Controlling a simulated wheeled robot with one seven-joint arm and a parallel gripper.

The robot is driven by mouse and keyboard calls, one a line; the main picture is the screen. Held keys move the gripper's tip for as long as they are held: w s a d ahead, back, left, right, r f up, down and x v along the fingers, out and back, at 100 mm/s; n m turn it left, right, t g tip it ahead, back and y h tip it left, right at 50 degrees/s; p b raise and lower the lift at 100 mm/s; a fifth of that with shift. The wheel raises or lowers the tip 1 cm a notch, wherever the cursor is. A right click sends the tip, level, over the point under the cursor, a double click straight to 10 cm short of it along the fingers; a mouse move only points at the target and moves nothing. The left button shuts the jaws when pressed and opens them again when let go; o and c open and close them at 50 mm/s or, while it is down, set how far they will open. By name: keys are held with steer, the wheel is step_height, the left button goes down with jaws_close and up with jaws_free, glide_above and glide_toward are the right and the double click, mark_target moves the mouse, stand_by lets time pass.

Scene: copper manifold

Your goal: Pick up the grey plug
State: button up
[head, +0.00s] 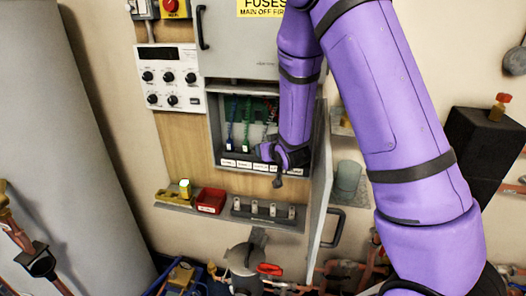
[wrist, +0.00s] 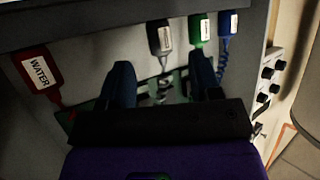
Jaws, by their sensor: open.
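The grey plug (wrist: 160,38) has a white label and hangs on a grey coiled cord. In the wrist view it shows just beyond and between my fingertips, with no clear contact. My gripper (wrist: 161,68) is open, its two dark fingers apart and empty. In the head view my gripper (head: 270,168) is at the front of the open fuse cabinet (head: 214,130), and I cannot make out the grey plug there, probably hidden by my arm.
The green plug (wrist: 196,30) and blue plug (wrist: 228,24) are close on one side of the grey plug; a red plug labelled WATER (wrist: 38,75) is on the other. The cabinet's open door (head: 321,185) stands right of my gripper. A shelf below holds a red bin (head: 210,201).

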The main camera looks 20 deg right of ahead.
steer(key=x, duration=0.5)
steer(key=c, duration=1)
steer(key=shift+r, duration=0.15)
steer(key=shift+r, duration=0.55)
steer(key=shift+s+a+r, duration=0.2)
steer(key=shift+a+r, duration=0.05)
steer(key=shift+r, duration=0.3)
steer(key=shift+s+a+r, duration=0.2)
steer(key=shift+a+r, duration=0.05)
steer(key=shift+r, duration=0.3)
steer(key=s+a, duration=1)
steer(key=a, duration=0.3)
steer(key=shift+s, duration=0.35)
